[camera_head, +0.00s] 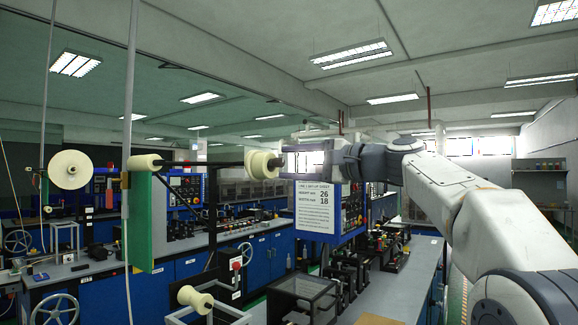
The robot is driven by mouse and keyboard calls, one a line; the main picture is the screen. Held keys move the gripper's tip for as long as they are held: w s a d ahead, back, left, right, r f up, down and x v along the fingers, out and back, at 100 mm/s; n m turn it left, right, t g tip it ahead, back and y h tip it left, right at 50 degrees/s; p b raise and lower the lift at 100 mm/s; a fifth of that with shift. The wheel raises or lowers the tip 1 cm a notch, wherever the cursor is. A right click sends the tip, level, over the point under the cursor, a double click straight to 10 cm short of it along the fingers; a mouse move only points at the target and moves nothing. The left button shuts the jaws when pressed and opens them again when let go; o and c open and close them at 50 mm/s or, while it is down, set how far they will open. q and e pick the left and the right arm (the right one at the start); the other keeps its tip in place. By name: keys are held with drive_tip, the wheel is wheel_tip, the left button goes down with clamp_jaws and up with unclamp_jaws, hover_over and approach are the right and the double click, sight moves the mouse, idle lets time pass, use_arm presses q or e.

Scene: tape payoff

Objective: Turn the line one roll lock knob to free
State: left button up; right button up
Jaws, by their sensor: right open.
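A cream roll (260,164) sits at the right end of a dark horizontal shaft (215,164). A small dark piece (276,163) on the roll's right face may be the lock knob; it is too small to tell which way it is turned. My right gripper (290,160) comes in from the right at the height of the shaft. It is open, with its fingers close to the dark piece. I cannot tell whether they touch it or stand around it. My left gripper is not in view.
A blue control cabinet (351,212) with a white line 1 sheet (315,205) stands just below my right gripper. A green panel (143,222) and another cream roll (145,163) are to the left. Blue benches with machines fill the lower area.

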drive_tip(key=b+v, duration=0.2)
drive_tip(key=v, duration=0.7)
drive_tip(key=shift+b, duration=0.3)
drive_tip(key=shift+s+d, duration=0.1)
drive_tip(key=shift+s, duration=0.05)
drive_tip(key=s+a+f+n+g+h, duration=0.2)
drive_tip(key=s+a+f, duration=0.15)
drive_tip(key=f, duration=0.65)
drive_tip(key=s+a+f+n+g+h, duration=0.1)
drive_tip(key=s+a+f+g+h, duration=0.15)
drive_tip(key=a+f, duration=0.45)
drive_tip(key=s+a+f+n+g+h, duration=0.2)
drive_tip(key=s+a+f, duration=0.15)
drive_tip(key=f, duration=0.85)
drive_tip(key=s+d+f+n+g+h, duration=0.2)
drive_tip(key=s+d+f+n+h, duration=0.1)
drive_tip(key=s+f, duration=0.8)
drive_tip(key=s+d+f+n+g+h, duration=0.2)
drive_tip(key=s+d+f+n+h, duration=0.2)
drive_tip(key=s+f, duration=0.8)
drive_tip(key=d+n, duration=0.2)
drive_tip(key=n, duration=0.2)
drive_tip(key=shift+s+f, duration=0.2)
